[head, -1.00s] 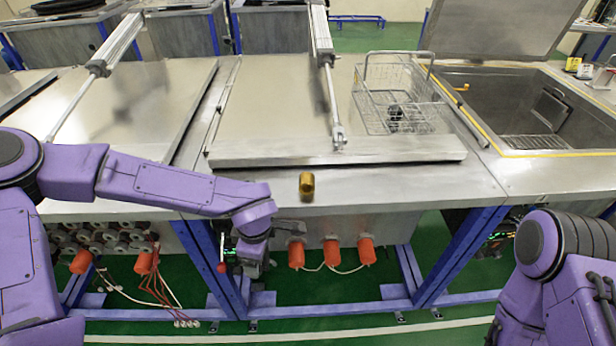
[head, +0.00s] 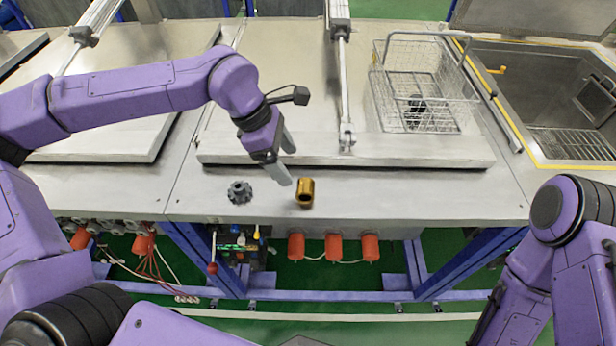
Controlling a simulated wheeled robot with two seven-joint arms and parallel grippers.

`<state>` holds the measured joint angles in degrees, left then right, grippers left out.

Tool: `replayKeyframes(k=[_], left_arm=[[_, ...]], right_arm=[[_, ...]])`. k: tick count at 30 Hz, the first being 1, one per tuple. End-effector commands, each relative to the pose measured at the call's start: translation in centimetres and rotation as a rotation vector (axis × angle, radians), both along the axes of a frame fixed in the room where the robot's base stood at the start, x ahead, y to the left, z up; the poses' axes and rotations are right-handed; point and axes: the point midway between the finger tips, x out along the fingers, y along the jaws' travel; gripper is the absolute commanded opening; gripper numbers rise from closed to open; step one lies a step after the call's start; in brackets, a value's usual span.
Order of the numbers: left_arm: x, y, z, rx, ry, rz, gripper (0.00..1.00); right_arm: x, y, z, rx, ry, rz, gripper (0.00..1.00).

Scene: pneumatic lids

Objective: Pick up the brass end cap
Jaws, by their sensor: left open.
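The brass end cap (head: 305,192) is a small gold cylinder on the steel bench top, in front of the closed middle lid. My left gripper (head: 285,166) is open and hangs just to the left of and above the cap, its grey fingers pointing down. The nearer finger's tip shows close to the cap's left side; I cannot tell whether it touches. Nothing is between the fingers that I can see. My right arm is at the lower right, but its gripper is out of view.
A dark toothed gear (head: 239,191) lies on the bench left of the cap. The closed lid (head: 360,150) with its pneumatic rod (head: 344,85) is behind. A wire basket (head: 420,85) stands on that lid. An open tank (head: 560,100) is at the right. The bench right of the cap is clear.

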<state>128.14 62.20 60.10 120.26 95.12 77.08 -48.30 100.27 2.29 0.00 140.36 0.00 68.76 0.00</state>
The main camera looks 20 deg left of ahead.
Motion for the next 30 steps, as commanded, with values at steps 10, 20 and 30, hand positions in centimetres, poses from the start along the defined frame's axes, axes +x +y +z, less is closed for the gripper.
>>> replayKeyframes(k=[10,20,30], left_arm=[[0.7,-2.4,-4.4,0.003,0.006,-0.004,0.77],[1.0,-3.3,-7.2,0.000,-0.001,0.001,0.77],[1.0,-3.3,-7.1,-0.001,-0.002,0.001,0.00]], right_arm=[[0.0,0.0,2.2,0.001,0.001,0.000,0.74],[0.0,0.0,2.5,0.000,0.000,0.000,0.74],[0.0,0.0,2.5,0.000,0.000,0.000,0.74]])
